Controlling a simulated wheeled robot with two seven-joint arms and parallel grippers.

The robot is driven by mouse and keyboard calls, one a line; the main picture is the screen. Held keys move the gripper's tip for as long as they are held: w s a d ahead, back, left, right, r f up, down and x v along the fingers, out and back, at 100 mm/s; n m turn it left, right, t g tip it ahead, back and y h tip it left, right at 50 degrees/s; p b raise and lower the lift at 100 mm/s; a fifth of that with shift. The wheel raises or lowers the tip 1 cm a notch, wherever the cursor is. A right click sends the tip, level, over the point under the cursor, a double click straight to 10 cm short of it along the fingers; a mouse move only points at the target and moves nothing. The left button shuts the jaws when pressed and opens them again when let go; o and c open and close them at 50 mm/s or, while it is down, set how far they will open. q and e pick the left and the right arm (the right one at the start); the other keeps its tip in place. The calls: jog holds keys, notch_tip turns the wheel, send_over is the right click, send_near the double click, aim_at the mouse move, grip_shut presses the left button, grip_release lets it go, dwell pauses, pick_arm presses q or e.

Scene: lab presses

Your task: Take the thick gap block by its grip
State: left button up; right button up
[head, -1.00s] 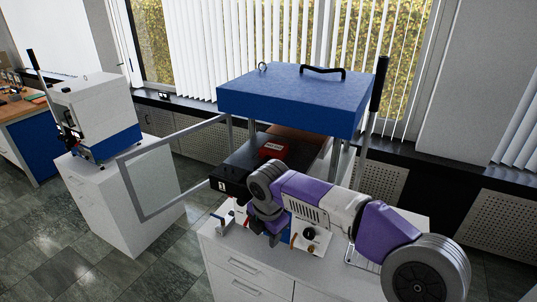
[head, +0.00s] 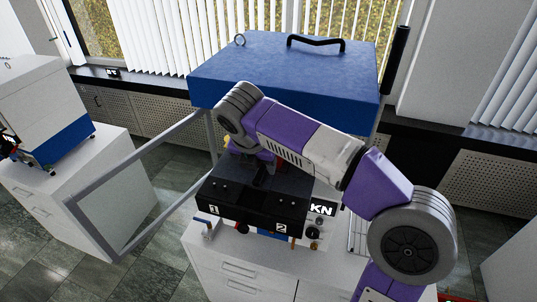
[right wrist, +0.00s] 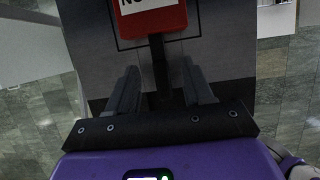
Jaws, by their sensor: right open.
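In the right wrist view a red block (right wrist: 150,20) with a white label, only partly in frame, lies on a dark plate. A narrow dark bar (right wrist: 157,62), seemingly its grip, runs from it toward my right gripper (right wrist: 160,72). The gripper's two fingers stand open, one on each side of the bar, with gaps visible; I cannot tell the height between them. In the head view my right gripper (head: 262,172) is inside the press, above its black lower part, and my arm largely hides the block. The block's thickness cannot be told. My left gripper is not in view.
The press has a blue top (head: 290,68) above the gripper and a black front (head: 245,215) marked 1 and 2. A grey frame guard (head: 95,235) swings out to the left. A white cabinet (head: 225,262) carries the press. Another machine (head: 35,105) stands at left.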

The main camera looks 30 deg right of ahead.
jog(key=shift+x, duration=1.05)
jog(key=shift+s, duration=0.1)
grip_shut()
jog(key=shift+r, duration=0.1)
